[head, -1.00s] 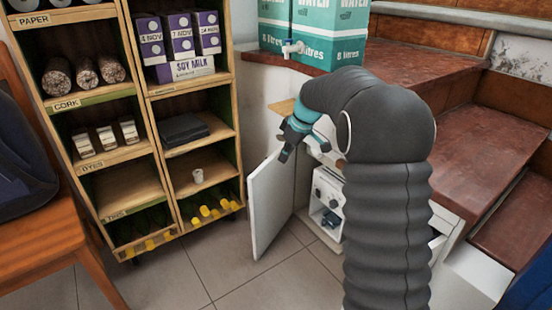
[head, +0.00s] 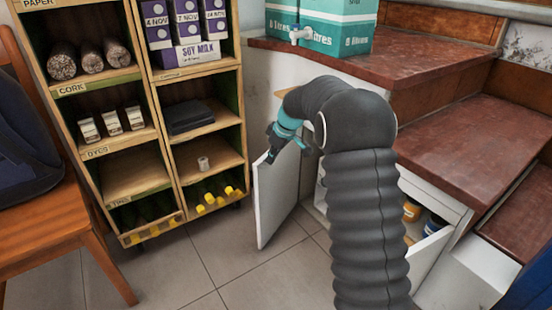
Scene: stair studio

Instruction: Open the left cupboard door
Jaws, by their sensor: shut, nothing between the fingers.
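The left cupboard door (head: 277,198) is a white panel standing swung well out from the cupboard, its free edge toward the left. My gripper (head: 271,157) is at the top of the door, near its free upper corner. Its fingers are shut with nothing held; I cannot tell whether they touch the door. My dark arm hides most of the cupboard opening and the hinge side of the cupboard front.
A wooden shelf unit (head: 160,75) stands left of the door, with a strip of tiled floor (head: 215,250) between. Another white door (head: 428,262) stands open at right, by jars (head: 412,211) inside. Red-brown steps (head: 465,150) rise at right. A wooden chair (head: 45,238) stands at left.

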